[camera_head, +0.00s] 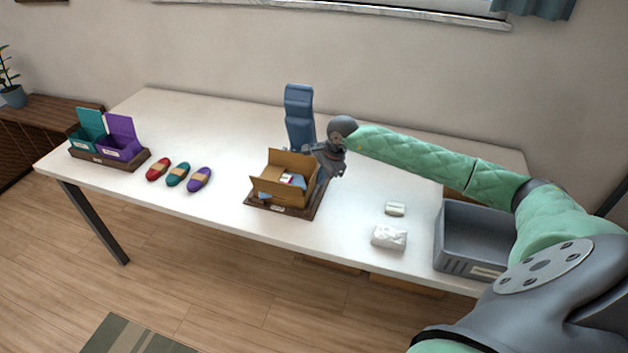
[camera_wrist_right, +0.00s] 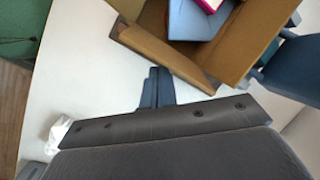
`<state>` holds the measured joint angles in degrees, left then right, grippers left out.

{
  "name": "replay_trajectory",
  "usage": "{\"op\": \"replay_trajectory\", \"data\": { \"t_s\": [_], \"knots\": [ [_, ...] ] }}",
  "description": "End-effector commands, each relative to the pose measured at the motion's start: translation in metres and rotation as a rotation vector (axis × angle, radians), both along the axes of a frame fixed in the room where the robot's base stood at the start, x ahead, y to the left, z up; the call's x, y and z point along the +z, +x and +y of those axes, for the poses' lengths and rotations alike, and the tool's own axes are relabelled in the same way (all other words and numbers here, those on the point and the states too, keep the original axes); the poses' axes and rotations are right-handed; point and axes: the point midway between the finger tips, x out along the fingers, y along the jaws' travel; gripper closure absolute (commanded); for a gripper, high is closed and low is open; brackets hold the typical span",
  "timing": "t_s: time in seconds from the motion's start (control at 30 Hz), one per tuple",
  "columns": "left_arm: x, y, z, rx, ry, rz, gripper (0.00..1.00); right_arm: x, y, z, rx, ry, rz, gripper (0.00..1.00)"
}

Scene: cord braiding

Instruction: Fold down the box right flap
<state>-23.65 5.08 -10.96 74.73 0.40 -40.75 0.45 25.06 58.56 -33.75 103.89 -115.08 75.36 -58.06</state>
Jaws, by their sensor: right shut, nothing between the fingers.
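An open brown cardboard box (camera_head: 281,198) stands on a dark wooden tray (camera_head: 307,211) near the middle of the table. Its back flap (camera_head: 292,160) stands up, and small blue, white and red items show inside it. My right gripper (camera_head: 325,174) is shut and empty at the box's right side. In the right wrist view, the closed fingertips (camera_wrist_right: 157,80) are just outside the box, close to the near side flap (camera_wrist_right: 165,55), which slants outward. I cannot tell whether they touch it. The gripper partly hides the box's right side in the head view. My left gripper is not in view.
A blue upright stand (camera_head: 299,112) is just behind the box. Red, teal and purple cord bundles (camera_head: 178,174) lie to the left, near a tray with teal and purple boxes (camera_head: 119,146). White packets (camera_head: 389,237) and a grey bin (camera_head: 470,237) are to the right.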

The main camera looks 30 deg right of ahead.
Motion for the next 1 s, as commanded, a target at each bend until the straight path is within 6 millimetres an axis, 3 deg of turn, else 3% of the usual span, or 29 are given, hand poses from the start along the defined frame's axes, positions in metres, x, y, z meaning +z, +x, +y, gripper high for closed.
{"op": "replay_trajectory", "data": {
  "t_s": [0.2, 1.0],
  "knots": [
    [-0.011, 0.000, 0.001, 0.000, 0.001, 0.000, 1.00, -0.002, 0.008, 0.006, 0.000, 0.000, 0.000, 1.00],
    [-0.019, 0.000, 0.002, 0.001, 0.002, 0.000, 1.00, 0.005, 0.020, 0.018, 0.000, 0.000, 0.000, 1.00]
  ]
}}
